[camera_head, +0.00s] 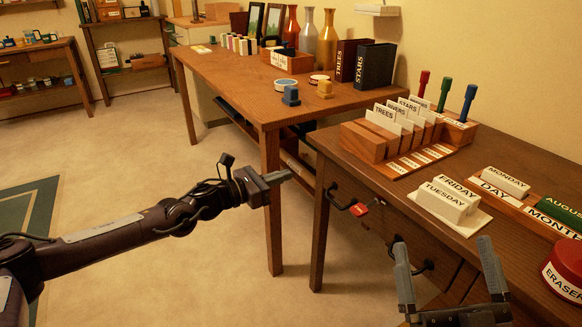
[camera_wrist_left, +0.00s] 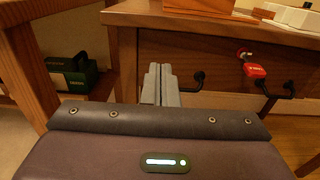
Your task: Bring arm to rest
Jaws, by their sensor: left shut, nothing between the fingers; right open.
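My left arm reaches in from the left in the head view, and its gripper (camera_head: 277,178) is shut and empty. It hangs in the air in front of the gap between the two desks. The left wrist view shows its fingers (camera_wrist_left: 160,85) pressed together, with a drawer front of the right desk behind them. My right gripper (camera_head: 448,275) is at the bottom right of the head view. It is open and empty, with its fingers spread apart in front of the right desk.
The right desk (camera_head: 330,140) has black drawer handles, one with a red tag (camera_head: 358,209). It bears a card rack (camera_head: 362,142), day blocks (camera_head: 448,200) and a red eraser (camera_head: 565,268). The left desk (camera_head: 225,70) holds bottles and binders. Open floor (camera_head: 150,165) lies to the left.

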